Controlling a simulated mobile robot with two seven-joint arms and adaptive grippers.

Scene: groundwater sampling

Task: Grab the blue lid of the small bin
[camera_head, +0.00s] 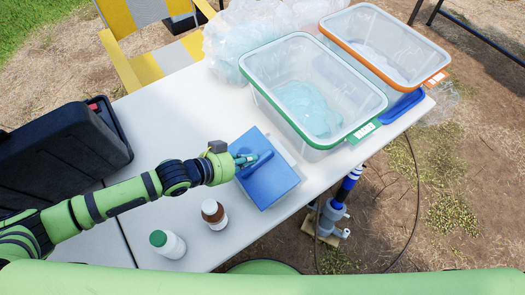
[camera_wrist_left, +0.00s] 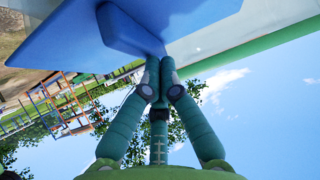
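The blue lid (camera_head: 266,184) is a flat blue square with a raised handle, near the table's front right edge. A pale edge, seemingly the small bin (camera_head: 282,149), shows beside its upper right side; the rest of the bin is hidden. My left gripper (camera_head: 244,160) reaches in from the left at the handle. In the left wrist view its fingers (camera_wrist_left: 158,62) come together on the blue handle (camera_wrist_left: 130,30) beneath the wide blue lid (camera_wrist_left: 60,35). The gripper looks shut on the handle. I cannot tell whether the lid is clear of the bin. My right gripper is not in view.
A brown bottle (camera_head: 213,213) and a white bottle with green cap (camera_head: 167,243) stand in front of the left arm. A green-rimmed clear bin (camera_head: 262,91) and an orange-rimmed one (camera_head: 432,62) stand behind. The table (camera_head: 170,110) is clear behind the arm.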

